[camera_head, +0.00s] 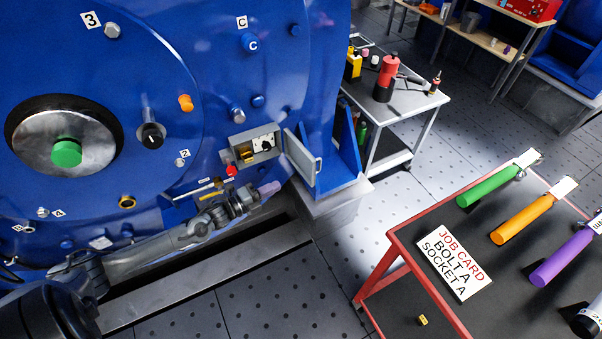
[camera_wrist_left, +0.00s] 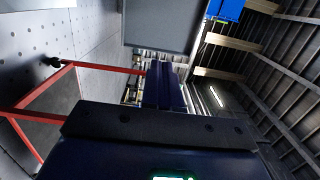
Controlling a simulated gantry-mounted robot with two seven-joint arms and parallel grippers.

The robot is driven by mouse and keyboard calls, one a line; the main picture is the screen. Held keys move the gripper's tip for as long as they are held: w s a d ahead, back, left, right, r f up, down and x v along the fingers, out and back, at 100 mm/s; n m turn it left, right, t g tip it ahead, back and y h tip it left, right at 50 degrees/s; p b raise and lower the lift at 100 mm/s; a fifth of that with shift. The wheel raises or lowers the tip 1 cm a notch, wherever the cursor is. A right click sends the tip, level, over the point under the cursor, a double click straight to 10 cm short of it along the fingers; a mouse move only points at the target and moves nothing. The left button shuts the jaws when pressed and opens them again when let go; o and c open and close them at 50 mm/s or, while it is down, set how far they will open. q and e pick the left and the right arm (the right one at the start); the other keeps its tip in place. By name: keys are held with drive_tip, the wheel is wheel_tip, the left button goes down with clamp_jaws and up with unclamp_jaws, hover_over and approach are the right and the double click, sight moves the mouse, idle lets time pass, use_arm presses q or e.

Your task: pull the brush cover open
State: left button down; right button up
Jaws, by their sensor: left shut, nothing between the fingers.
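The brush cover (camera_head: 303,157) looks like a grey hinged panel. It stands swung out to the right of a small grey box (camera_head: 255,148) on the blue motor housing (camera_head: 205,70). The box's inside shows, with a dial and brass-coloured parts. My left gripper (camera_head: 272,188) is shut and empty, below the box and to the lower left of the cover, apparently apart from it. In the left wrist view my shut fingers (camera_wrist_left: 165,70) point up the picture towards a grey panel (camera_wrist_left: 160,25) that looks like the cover. My right gripper is not in view.
A red-framed table (camera_head: 400,235) at the right holds a job card (camera_head: 455,262) and tools with green, orange and purple handles. A grey cart (camera_head: 400,115) with bottles stands behind the cover. Floor between is clear.

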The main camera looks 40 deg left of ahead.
sight(310, 168)
use_arm(q)
drive_tip(key=b+x, duration=0.4)
drive_tip(key=x, duration=0.8)
drive_tip(key=shift+a+f, duration=0.1)
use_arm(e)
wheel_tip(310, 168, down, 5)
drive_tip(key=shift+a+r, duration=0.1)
